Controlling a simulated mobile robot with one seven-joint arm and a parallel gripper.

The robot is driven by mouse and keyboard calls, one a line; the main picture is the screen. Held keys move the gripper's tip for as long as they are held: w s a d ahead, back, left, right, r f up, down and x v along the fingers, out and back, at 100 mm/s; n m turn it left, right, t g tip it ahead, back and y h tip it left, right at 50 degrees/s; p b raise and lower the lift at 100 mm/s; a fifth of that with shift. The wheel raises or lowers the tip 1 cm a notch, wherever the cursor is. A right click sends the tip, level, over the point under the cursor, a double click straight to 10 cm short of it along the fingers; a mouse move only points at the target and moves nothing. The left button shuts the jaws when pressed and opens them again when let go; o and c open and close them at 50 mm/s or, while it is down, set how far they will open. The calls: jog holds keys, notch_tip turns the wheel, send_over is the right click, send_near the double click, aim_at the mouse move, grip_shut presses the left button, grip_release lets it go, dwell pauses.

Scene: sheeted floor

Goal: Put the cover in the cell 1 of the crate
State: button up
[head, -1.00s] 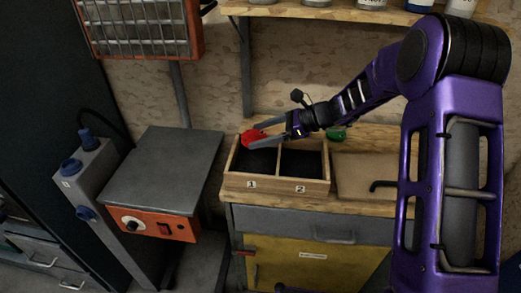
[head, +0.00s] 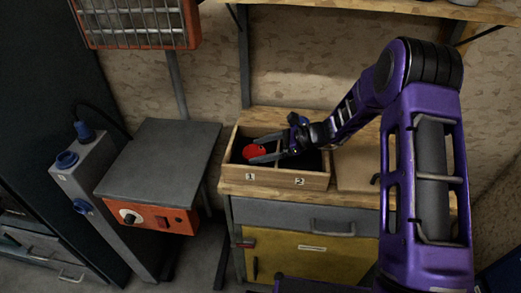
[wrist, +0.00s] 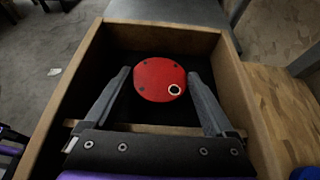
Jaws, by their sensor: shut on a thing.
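The cover (head: 254,152) is a round red disc with several dark dots and a pale ring near its edge. It also shows in the wrist view (wrist: 160,80), between my fingertips. My gripper (wrist: 159,76) is shut on the cover and reaches into the wooden crate (head: 230,172) from the right. The cover is inside the outline of the cell labelled 1, the left one. Whether it touches the dark floor of that cell I cannot tell. The cell labelled 2 is partly hidden by my gripper.
The crate stands on a wooden worktop (head: 352,171) above a grey drawer and a yellow cabinet (head: 290,255). A grey-topped unit with an orange front (head: 160,160) stands to the left. A shelf (head: 390,10) runs above, and an orange-framed heater (head: 135,22) hangs at upper left.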

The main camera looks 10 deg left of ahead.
jog(key=o, duration=1.3)
jog(key=v, duration=1.2)
jog(key=shift+r, duration=0.1)
